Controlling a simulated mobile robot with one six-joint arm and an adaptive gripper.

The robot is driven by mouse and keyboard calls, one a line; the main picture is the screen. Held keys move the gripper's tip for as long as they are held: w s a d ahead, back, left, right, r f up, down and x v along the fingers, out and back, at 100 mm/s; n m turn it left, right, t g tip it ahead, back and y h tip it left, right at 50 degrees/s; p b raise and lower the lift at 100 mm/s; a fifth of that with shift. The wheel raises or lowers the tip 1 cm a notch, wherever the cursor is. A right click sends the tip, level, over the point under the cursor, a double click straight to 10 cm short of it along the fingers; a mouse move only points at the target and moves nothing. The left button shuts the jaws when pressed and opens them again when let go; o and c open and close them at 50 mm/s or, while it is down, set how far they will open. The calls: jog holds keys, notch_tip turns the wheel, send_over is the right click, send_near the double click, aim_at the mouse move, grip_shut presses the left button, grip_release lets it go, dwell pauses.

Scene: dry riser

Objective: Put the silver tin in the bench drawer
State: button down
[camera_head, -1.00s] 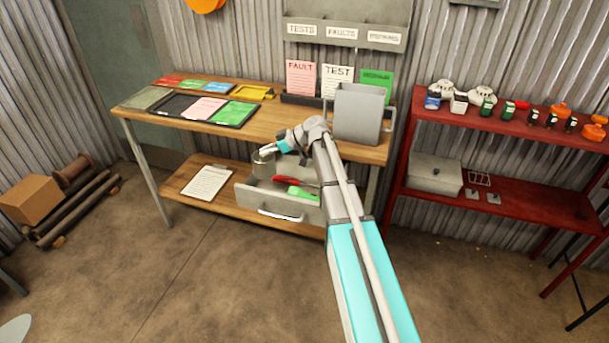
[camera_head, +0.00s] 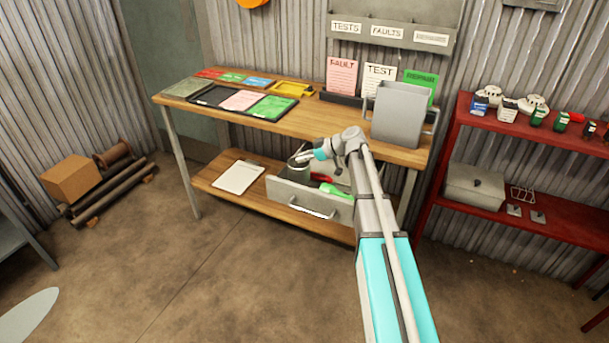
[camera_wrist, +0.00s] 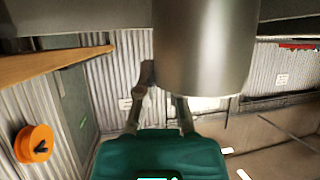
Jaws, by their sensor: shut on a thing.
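The silver tin (camera_head: 297,167) is at the left part of the open bench drawer (camera_head: 308,198). Its lower part is hidden behind the drawer's front. My gripper (camera_head: 307,157) is shut on the tin near its top, reaching in from the right. In the wrist view the tin (camera_wrist: 205,50) is a large plain metal cylinder that fills the upper middle. I cannot tell whether its base touches the drawer floor. The drawer is pulled out beneath the wooden bench (camera_head: 330,121).
A red-handled tool and a green item (camera_head: 333,189) lie in the drawer right of the tin. A clipboard (camera_head: 237,178) lies on the lower shelf at left. A grey holder (camera_head: 399,112) stands on the bench above my arm. A red shelf (camera_head: 560,216) stands at right. The floor in front is clear.

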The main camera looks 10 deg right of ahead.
jog(key=shift+f, duration=0.5)
jog(key=shift+f+b, duration=1.9)
jog(key=shift+b, duration=0.2)
jog(key=shift+f, duration=0.1)
jog(key=c, duration=0.8)
grip_release()
jog(key=shift+o, duration=0.2)
jog(key=shift+r, duration=0.2)
